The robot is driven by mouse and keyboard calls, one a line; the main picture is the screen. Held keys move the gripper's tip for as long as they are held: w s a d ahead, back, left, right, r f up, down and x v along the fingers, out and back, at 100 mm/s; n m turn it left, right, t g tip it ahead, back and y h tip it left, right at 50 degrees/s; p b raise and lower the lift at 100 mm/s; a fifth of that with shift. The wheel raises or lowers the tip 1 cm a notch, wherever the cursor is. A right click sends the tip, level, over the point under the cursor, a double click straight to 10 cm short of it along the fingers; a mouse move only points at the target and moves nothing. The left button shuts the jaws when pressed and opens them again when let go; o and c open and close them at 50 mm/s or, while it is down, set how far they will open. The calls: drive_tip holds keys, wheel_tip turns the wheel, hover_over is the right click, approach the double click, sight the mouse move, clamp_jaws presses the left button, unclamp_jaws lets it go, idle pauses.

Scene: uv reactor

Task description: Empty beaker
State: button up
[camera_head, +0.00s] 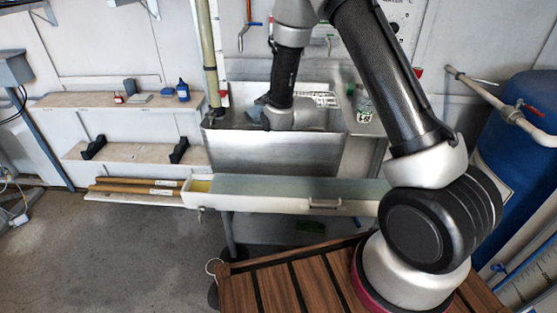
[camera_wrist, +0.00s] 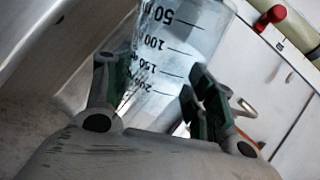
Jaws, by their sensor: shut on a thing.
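A clear beaker (camera_wrist: 165,60) with dark graduation marks fills the upper middle of the wrist view. My gripper (camera_wrist: 152,74) is shut on it, with one dark finger pad against each side. The lower marks are nearer the top of that picture and the higher marks nearer the gripper. I cannot tell whether liquid is inside. In the head view, the end of my arm (camera_head: 279,117) reaches down into the steel sink (camera_head: 270,155). The fingertips and beaker cannot be made out there.
A clear labelled bottle (camera_head: 365,107) stands on the ledge right of the sink. A dish rack (camera_head: 318,99) is at the sink's back. A long white trough (camera_head: 290,192) runs across the front. Shelves (camera_head: 110,101) stand left. A blue tank (camera_head: 515,135) stands right.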

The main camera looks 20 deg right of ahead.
drive_tip(key=shift+d+f, duration=0.1)
drive_tip(key=shift+d, duration=0.05)
drive_tip(key=shift+w+d+f+m, duration=0.3)
drive_tip(key=shift+d+f+m, duration=0.2)
drive_tip(key=shift+d, duration=0.25)
drive_tip(key=shift+w+d+f+m+g+y, duration=0.1)
drive_tip(key=shift+d+f+m+g+y, duration=0.2)
drive_tip(key=shift+f+m+y, duration=0.35)
drive_tip(key=shift+a+r, duration=0.1)
drive_tip(key=shift+s+a+m+y, duration=0.2)
drive_tip(key=shift+a+m+y, duration=0.05)
drive_tip(key=shift+m, duration=0.1)
drive_tip(key=shift+p, duration=0.3)
drive_tip(key=m+y, duration=0.1)
drive_tip(key=m, duration=0.1)
drive_tip(key=d+m+y, duration=0.1)
drive_tip(key=m+y, duration=0.1)
drive_tip(key=d+r+m+y, duration=0.1)
drive_tip(key=m, duration=0.1)
drive_tip(key=shift+w+d+m+g, duration=0.25)
drive_tip(key=shift+w+m+g, duration=0.05)
drive_tip(key=shift+w+m, duration=0.1)
